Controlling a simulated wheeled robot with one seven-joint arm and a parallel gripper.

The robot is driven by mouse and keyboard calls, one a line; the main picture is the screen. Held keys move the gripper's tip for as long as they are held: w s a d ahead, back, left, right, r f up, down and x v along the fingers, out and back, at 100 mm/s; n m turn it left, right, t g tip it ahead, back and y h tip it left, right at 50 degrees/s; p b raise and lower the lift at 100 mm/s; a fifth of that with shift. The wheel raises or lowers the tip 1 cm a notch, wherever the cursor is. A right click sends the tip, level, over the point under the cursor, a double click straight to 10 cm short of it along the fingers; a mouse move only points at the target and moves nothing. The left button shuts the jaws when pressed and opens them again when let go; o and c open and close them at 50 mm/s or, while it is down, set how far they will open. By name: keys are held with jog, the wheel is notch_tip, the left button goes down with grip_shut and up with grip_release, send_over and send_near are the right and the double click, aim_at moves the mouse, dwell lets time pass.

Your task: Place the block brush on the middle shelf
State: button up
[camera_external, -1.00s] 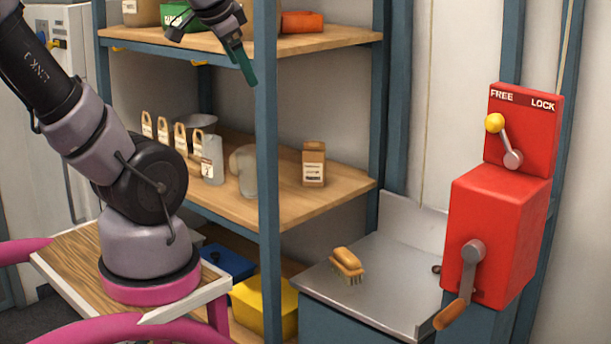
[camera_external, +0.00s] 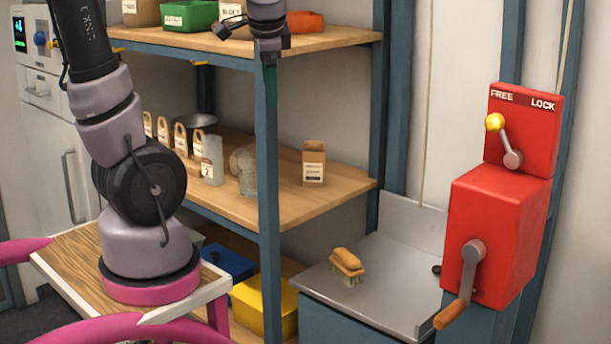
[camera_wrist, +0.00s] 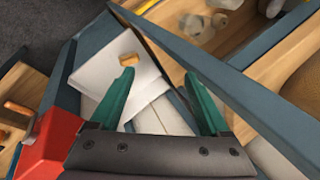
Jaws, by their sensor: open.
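The block brush (camera_external: 347,264) has an orange-tan wooden back and pale bristles. It rests bristles down on the grey metal counter (camera_external: 392,268) to the right of the shelf unit. My gripper (camera_external: 270,80) hangs high up by the shelf unit's front post, well above the brush. In the wrist view its green fingers (camera_wrist: 162,95) are spread apart with nothing between them. The middle shelf (camera_external: 285,206) is a wooden board with clear space at its front right.
The middle shelf holds a small brown carton (camera_external: 314,163), clear jars (camera_external: 212,160) and several tagged bags. A blue front post (camera_external: 268,200) stands beside my gripper. A red crank box (camera_external: 497,235) with a lever stands right of the counter. A yellow bin (camera_external: 265,305) sits below.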

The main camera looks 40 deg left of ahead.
jog(key=w+d+f+m+g+y, duration=0.2)
jog(key=w+f+m+y, duration=0.15)
jog(key=w+f, duration=0.45)
jog(key=m+t+y, duration=0.3)
jog(key=m+y, duration=0.3)
jog(key=m, duration=0.5)
send_over(347, 254)
jog(key=s+d, duration=0.2)
jog(key=d, duration=0.3)
notch_tip(347, 254, down, 26)
jog(key=shift+m+h, duration=0.25)
jog(key=f, duration=0.6)
jog(key=shift+d+f, duration=0.2)
jog(key=shift+f, duration=0.05)
jog(key=shift+f+x, duration=0.2)
jog(key=shift+x, duration=1.15)
jog(key=shift+f+x, duration=0.15)
jog(key=shift+x, duration=1.2)
jog(key=shift+d, duration=0.15)
grip_shut()
